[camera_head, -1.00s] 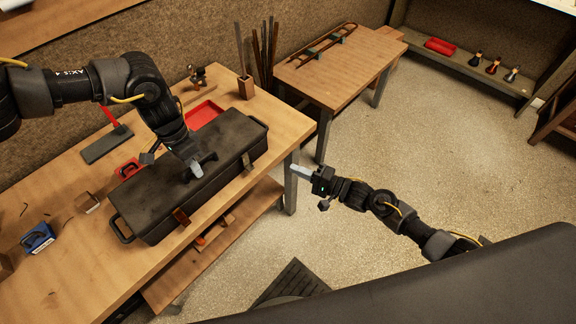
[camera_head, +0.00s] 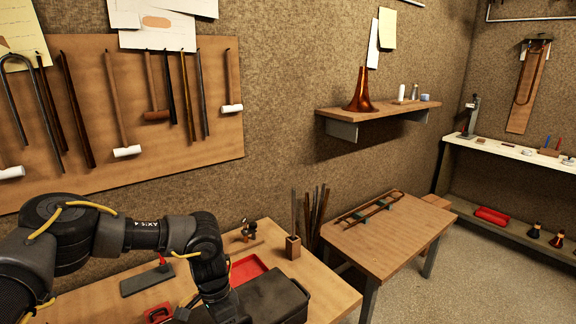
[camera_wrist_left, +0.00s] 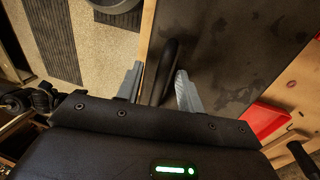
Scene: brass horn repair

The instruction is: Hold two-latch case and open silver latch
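The dark case (camera_head: 278,300) lies on the workbench, cut off by the bottom edge of the head view. Its black handle (camera_wrist_left: 167,68) and lid (camera_wrist_left: 225,45) show in the left wrist view. My left gripper (camera_wrist_left: 159,68) is open with its two grey fingers on either side of the handle. A gap shows between the left finger and the handle. In the head view my left wrist hides part of the case, and its fingers are out of sight. Neither latch shows now. A small dark part of my right arm appears at the left wrist view's left edge; its fingers cannot be made out.
A red tray (camera_head: 247,270) lies behind the case; it also shows in the left wrist view (camera_wrist_left: 262,120). A wooden block with rods (camera_head: 293,247) stands at the bench's back. A side table (camera_head: 385,235) is to the right. A tool board (camera_head: 215,135) hangs behind.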

